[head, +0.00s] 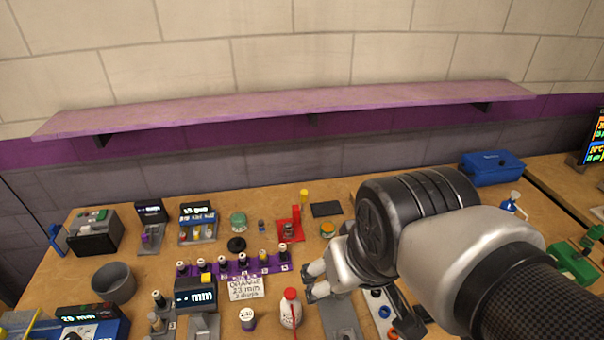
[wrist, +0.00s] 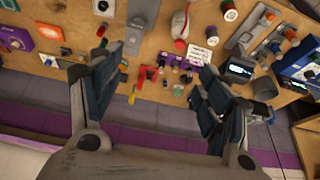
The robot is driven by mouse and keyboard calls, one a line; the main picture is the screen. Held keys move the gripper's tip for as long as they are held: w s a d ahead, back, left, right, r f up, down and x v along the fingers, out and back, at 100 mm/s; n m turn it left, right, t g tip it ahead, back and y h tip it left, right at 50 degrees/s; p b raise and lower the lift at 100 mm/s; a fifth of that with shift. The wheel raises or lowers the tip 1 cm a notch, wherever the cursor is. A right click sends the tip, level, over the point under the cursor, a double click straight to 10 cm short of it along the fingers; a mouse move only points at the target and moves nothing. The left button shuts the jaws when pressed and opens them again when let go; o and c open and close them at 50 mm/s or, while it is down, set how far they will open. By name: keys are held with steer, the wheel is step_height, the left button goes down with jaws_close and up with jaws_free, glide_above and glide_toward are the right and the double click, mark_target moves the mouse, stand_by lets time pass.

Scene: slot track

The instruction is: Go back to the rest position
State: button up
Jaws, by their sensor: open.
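My gripper (wrist: 160,100) is open and empty in the wrist view, its two dark fingers wide apart above the bench. In the head view my gripper (head: 312,282) is partly hidden by my own arm, which reaches in from the right. It is above the bench, right of a white bottle with a red cap (head: 290,310). The bottle also shows in the wrist view (wrist: 180,24). A purple slotted rack (head: 232,268) with several small vials stands left of my gripper, with a handwritten card (head: 245,288) in front of it.
The wooden bench (head: 160,272) is crowded with small devices. A grey cup (head: 114,282) stands at the left, a blue box (head: 491,168) at the back right. A purple shelf (head: 300,107) runs along the wall above the bench. The air between shelf and bench is clear left of my arm.

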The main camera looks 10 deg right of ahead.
steer(key=s, duration=0.1)
steer(key=s+f, duration=0.1)
steer(key=s, duration=0.2)
steer(key=shift+s+d+f, duration=0.2)
steer(key=shift+s+d, duration=0.2)
